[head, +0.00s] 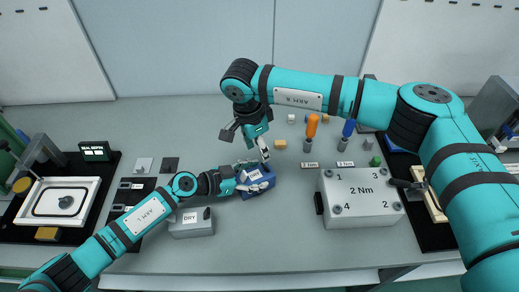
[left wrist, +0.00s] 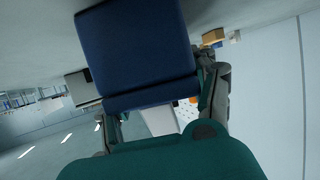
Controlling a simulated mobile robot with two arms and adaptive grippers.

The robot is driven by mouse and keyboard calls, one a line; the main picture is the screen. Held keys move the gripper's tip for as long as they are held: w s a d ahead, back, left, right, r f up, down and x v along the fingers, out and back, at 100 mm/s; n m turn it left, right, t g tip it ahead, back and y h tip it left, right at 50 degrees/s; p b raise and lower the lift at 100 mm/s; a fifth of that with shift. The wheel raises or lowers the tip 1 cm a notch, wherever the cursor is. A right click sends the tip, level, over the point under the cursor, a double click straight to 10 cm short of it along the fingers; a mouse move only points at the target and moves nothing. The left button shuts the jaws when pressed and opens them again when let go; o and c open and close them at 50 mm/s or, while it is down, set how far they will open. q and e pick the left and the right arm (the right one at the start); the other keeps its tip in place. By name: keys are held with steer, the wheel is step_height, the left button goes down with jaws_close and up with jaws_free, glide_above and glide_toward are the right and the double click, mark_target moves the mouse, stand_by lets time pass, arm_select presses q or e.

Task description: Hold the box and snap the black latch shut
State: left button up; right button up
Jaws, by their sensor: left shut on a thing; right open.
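The blue box (head: 259,193) sits on the table near the middle in the head view. My left gripper (head: 246,179) is shut on it from the left. In the left wrist view the blue box (left wrist: 135,50) fills the upper middle, with dark fingers at its sides. My right gripper (head: 256,153) is open and points down just above the far side of the box. Whether it touches the box I cannot tell. The black latch cannot be made out; the grippers cover much of the box's top.
A grey "DRY" box (head: 192,228) stands in front of my left gripper. A grey "2 Nm" block (head: 360,207) stands to the right. A white tray (head: 66,201) is at the left. Table front centre is clear.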

arm_select(q)
steer(key=o, duration=1.7)
steer(key=v, duration=1.1)
steer(key=shift+s+a+r, duration=0.15)
steer(key=shift+a, duration=0.05)
steer(key=p+v, duration=0.1)
steer(key=v, duration=0.2)
steer(key=r+p+v, duration=0.1)
steer(key=v, duration=0.2)
steer(key=shift+p, duration=0.3)
